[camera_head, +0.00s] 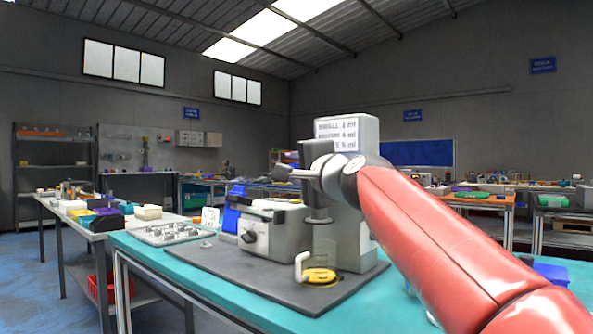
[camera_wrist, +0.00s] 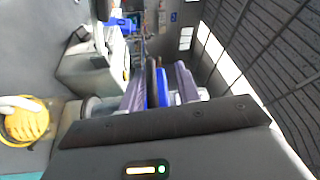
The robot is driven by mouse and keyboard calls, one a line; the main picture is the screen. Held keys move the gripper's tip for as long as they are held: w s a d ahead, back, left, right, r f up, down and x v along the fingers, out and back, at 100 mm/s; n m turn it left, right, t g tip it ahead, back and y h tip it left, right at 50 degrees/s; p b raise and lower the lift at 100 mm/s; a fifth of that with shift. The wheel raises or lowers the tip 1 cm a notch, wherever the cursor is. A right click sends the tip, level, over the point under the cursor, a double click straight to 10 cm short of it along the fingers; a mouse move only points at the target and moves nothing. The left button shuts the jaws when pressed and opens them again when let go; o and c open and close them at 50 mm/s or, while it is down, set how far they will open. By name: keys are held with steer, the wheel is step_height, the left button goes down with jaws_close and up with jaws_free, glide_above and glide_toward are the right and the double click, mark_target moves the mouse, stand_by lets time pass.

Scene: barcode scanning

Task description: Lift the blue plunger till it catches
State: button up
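The white dispensing machine (camera_head: 352,235) stands on a dark board on the teal table, with a printed label on its upper block. My gripper (camera_head: 288,173) is level in front of its upper part, left of my red arm. In the wrist view, a narrow blue piece (camera_wrist: 162,88), likely the blue plunger, shows beside a dark strip between the two grey-purple fingers of my gripper (camera_wrist: 158,88). Whether the fingers press on it is not clear. In the head view the plunger is not clearly made out around my wrist. A yellow round piece (camera_head: 319,275) lies at the machine's foot.
A grey-white device with a knob (camera_head: 272,230) and a blue block (camera_head: 232,212) stand close left of the machine. A tray of small metal parts (camera_head: 172,233) lies further left. The teal table's front (camera_head: 245,297) is bare.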

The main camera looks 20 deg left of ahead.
steer(key=b+v, duration=0.3)
steer(key=v, duration=0.4)
steer(key=shift+s+d, duration=0.3)
steer(key=shift+d, duration=0.05)
steer(key=shift+f, duration=0.15)
